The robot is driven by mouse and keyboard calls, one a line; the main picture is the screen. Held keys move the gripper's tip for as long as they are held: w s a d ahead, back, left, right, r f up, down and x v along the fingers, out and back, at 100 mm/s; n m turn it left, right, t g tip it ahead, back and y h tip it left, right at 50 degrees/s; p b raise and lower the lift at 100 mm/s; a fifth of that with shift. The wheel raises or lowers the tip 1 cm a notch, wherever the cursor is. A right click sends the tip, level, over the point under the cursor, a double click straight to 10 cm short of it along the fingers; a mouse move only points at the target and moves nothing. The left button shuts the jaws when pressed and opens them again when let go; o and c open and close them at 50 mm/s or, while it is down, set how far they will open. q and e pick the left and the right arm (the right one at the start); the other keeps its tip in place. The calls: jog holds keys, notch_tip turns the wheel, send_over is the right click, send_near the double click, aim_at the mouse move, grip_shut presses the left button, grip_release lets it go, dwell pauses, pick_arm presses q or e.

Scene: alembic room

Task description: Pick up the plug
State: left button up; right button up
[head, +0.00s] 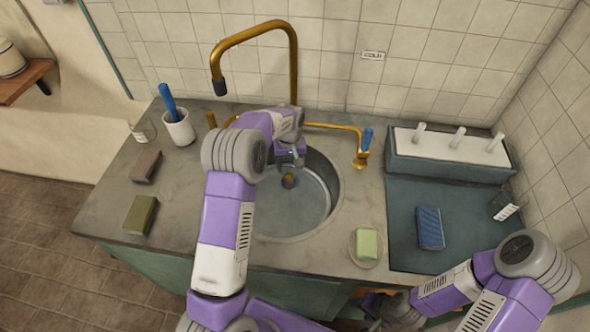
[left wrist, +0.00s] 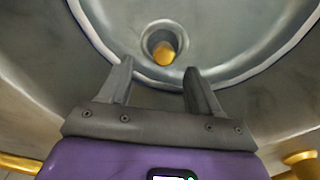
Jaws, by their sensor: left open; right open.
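The plug, a small brass-coloured knob (head: 288,181), sits in the drain of the round grey sink (head: 318,205). In the left wrist view the plug (left wrist: 164,53) stands in the dark drain hole, beyond the fingertips and between their lines. My left gripper (head: 296,158) is over the back part of the sink, open and empty. Its two grey fingers (left wrist: 159,72) point toward the drain without touching the plug. My right gripper (head: 372,302) is low at the counter's front edge, open, partly hidden by its own arm.
A tall brass tap (head: 294,62) rises behind the sink, with a low brass pipe (head: 335,126) beside it. A soap on a dish (head: 367,244) and a blue sponge (head: 430,228) lie to the right. A white cup (head: 180,131) stands left.

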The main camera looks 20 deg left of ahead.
aim_at(289, 174)
pick_arm(q)
jog(key=shift+f, duration=0.55)
jog(key=shift+s+f+b, duration=0.25)
jog(key=shift+f+b, duration=0.1)
jog(key=shift+f, duration=0.25)
jog(key=f, duration=0.1)
jog(key=f+b, duration=0.1)
jog(key=f, duration=0.3)
jog(key=shift+w+a, duration=0.3)
jog(key=shift+a, duration=0.1)
jog(key=shift+r, duration=0.1)
jog(key=c, duration=1.1)
